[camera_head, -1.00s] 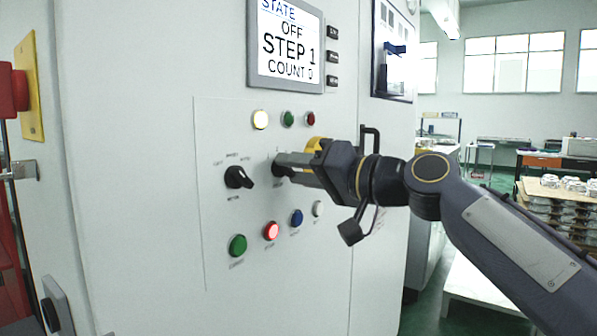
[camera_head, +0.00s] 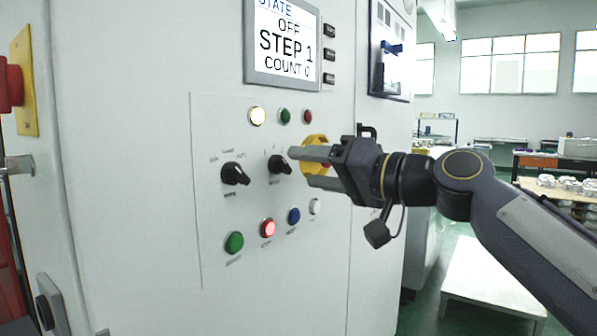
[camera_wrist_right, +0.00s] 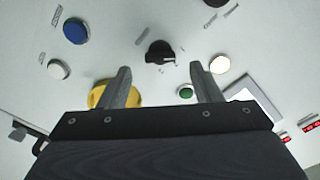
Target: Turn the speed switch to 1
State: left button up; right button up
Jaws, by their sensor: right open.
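The speed switch appears to be the black rotary knob (camera_head: 279,164) on the panel, the right one of two. It also shows in the right wrist view (camera_wrist_right: 159,52), ahead of the fingers and between their lines. Its label is too small to read. My right gripper (camera_head: 310,166) is open and stands off the panel, just right of the knob, with its fingers apart and empty. In the right wrist view the gripper (camera_wrist_right: 160,80) shows a clear gap between its fingertips and the knob. The left gripper is not in view.
A second black knob (camera_head: 235,174) sits to the left. A yellow-ringed red button (camera_head: 316,150) is partly behind my gripper. Lamps and buttons, such as the green button (camera_head: 234,243), lie above and below. The screen (camera_head: 283,42) reads OFF, STEP 1, COUNT 0.

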jog(key=v, duration=0.4)
jog(key=s+d+f+m+g+h, duration=0.15)
jog(key=s+d+f+h, duration=0.5)
jog(key=f, duration=0.85)
jog(key=s+d+f+m+g+h, duration=0.1)
jog(key=s+d+f+g, duration=0.15)
jog(key=s+f, duration=0.95)
jog(key=s+d+f+m+g+h, duration=0.1)
jog(key=s+d+f+h, duration=0.35)
jog(key=f, duration=1.25)
notch_tip(320, 180, up, 22)
jog(key=s+y+p, duration=0.1)
jog(key=s+p, duration=0.1)
jog(key=p, duration=2)
jog(key=shift+r, duration=0.15)
jog(key=shift+d, duration=0.15)
